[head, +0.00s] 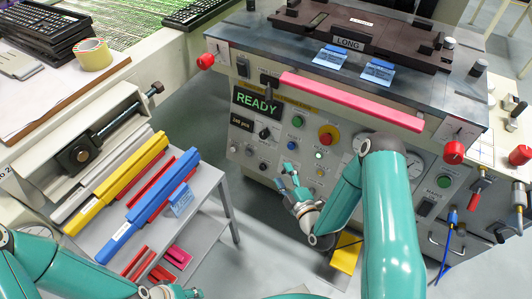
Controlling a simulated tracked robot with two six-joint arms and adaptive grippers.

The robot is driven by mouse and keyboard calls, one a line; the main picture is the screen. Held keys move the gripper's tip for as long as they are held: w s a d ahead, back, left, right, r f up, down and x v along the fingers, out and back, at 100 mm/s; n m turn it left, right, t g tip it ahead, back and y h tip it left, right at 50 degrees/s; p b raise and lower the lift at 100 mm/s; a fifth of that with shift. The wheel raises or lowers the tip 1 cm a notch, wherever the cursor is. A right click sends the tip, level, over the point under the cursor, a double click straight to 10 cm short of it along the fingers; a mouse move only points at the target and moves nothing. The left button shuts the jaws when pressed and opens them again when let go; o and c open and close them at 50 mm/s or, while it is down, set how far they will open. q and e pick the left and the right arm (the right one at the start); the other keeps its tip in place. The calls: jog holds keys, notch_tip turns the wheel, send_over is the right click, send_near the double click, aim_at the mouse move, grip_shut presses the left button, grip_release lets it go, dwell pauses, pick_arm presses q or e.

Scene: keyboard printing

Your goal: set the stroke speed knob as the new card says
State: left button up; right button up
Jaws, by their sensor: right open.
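Which control is the stroke speed knob cannot be told, as the labels are too small. My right gripper (288,174) is open and empty, in front of the panel's lower left. My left gripper (172,292) is at the bottom edge, partly cut off.
A lit display (257,102) reads READY. A grey cart (215,190) at left holds yellow, blue and red bars and a blue card (181,200). Floor shows between cart and machine.

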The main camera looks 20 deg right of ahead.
jog(key=b, duration=0.2)
send_near(265, 138)
jog(key=shift+t, duration=0.3)
jog(key=w, duration=0.9)
jog(key=shift+w+a+f, duration=0.1)
jog(key=shift+w+f, duration=0.1)
jog(key=shift+f, duration=0.1)
pick_arm(q)
notch_tip(265, 138, down, 2)
jog(key=shift+f, duration=0.25)
